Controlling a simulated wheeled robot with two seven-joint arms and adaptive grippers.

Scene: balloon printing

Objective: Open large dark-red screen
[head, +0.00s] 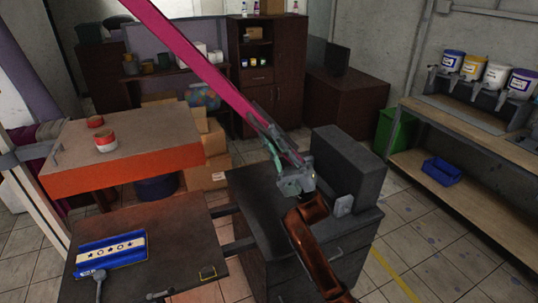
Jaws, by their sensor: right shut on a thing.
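The large dark-red screen (195,60) shows as a long magenta bar, seen nearly edge-on. It slants from the top left edge down to the middle of the view, raised above the surfaces below, and its upper end is cut off. My right gripper (295,182) is shut at the bar's lower end, by a grey bracket there. The brown-orange right arm reaches up to it from the bottom. The exact contact between fingers and screen is too small to tell. My left gripper is not in view.
A dark cabinet (300,238) with a grey box (347,160) stands below my gripper. A blue framed piece (112,262) lies on the lower-left platen (180,225). An orange-edged table (130,178) bears red-and-white cans. A shelf (470,165) with paint buckets stands right.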

